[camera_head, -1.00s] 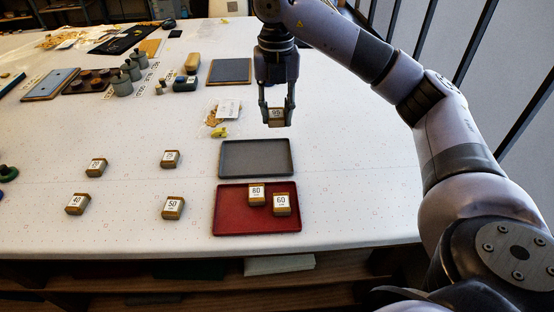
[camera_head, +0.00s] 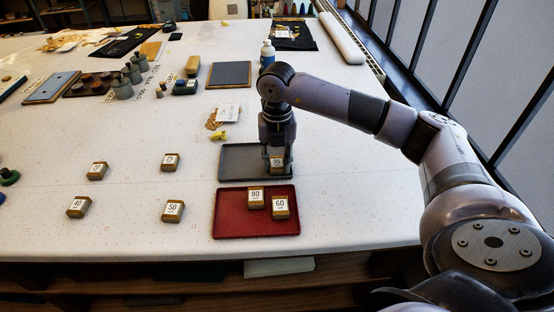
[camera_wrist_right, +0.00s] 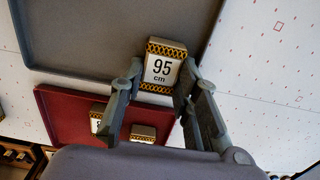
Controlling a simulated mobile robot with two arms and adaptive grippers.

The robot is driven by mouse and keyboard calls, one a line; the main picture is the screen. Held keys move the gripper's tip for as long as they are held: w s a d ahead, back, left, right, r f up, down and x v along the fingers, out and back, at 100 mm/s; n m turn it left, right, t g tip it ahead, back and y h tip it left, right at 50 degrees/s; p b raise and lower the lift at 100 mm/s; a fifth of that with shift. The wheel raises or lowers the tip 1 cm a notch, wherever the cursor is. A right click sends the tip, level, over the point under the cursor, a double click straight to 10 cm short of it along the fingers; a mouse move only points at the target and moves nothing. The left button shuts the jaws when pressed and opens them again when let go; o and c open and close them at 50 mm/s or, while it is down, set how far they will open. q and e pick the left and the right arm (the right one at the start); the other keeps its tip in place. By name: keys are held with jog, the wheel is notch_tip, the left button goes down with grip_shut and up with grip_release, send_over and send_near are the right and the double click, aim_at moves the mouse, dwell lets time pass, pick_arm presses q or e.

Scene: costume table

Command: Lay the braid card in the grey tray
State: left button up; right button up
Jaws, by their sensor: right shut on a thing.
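My right gripper (camera_head: 277,160) is shut on a braid card (camera_head: 277,162), a small block with gold braid and a white label. In the right wrist view the label on the card (camera_wrist_right: 161,70) reads 95 cm, and the gripper's fingers (camera_wrist_right: 158,92) stand on either side of it. The card is at the right part of the grey tray (camera_head: 238,160), low over its floor. I cannot tell whether it touches the floor. The grey tray (camera_wrist_right: 110,35) fills the upper wrist view. My left gripper is not in view.
The red tray (camera_head: 230,222) in front holds two cards, labelled 80 (camera_head: 256,197) and 60 (camera_head: 280,206). Several other cards, such as one labelled 50 (camera_head: 172,210), lie to the left. A clear bag (camera_head: 220,115) lies behind the grey tray, whose left part is bare.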

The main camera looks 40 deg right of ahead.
aim_at(277, 164)
jog(key=shift+f, duration=0.2)
jog(key=o, duration=0.7)
jog(key=shift+r, duration=0.1)
jog(key=shift+r, duration=0.65)
notch_tip(277, 164, up, 11)
jog(key=shift+b, duration=0.85)
